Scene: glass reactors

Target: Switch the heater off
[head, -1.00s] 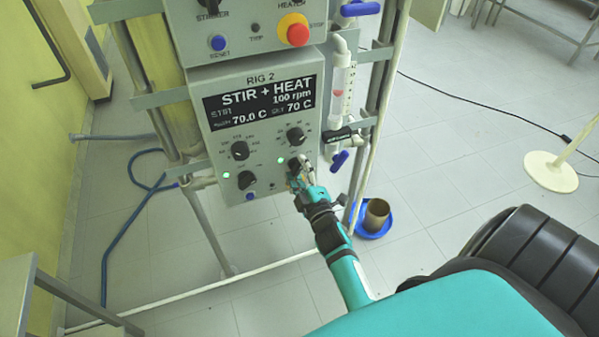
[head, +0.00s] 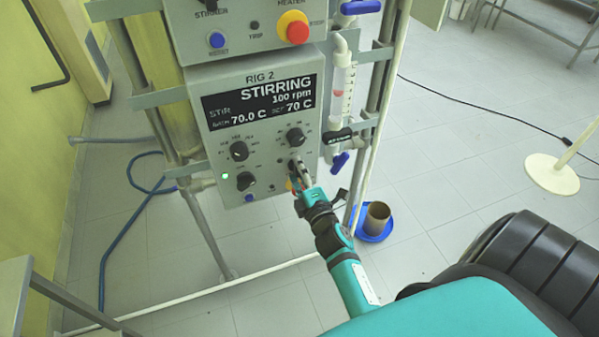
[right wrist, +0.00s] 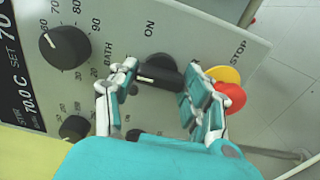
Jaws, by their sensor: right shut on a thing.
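The grey RIG 2 control box (head: 258,130) hangs on the frame. Its display (head: 262,103) reads STIRRING, 100 rpm, 70.0 C, set 70 C. My right gripper (head: 299,176) is at the lower right of the panel, shut on the black heater switch knob (right wrist: 158,74). The right wrist view shows one finger on each side of the knob, with ON printed beside it. No green light shows by this knob in the head view, though the fingers may cover part of that area. A green light (head: 224,176) glows by the lower left knob (head: 245,181). My left gripper is not in view.
A red stop button (right wrist: 229,97) on yellow sits close beside the right finger. Set dials (head: 239,151) and (head: 296,136) are above. The upper box has a red button (head: 298,32). A blue-handled valve (head: 339,162) is at the right; a brown pot (head: 377,215) stands below.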

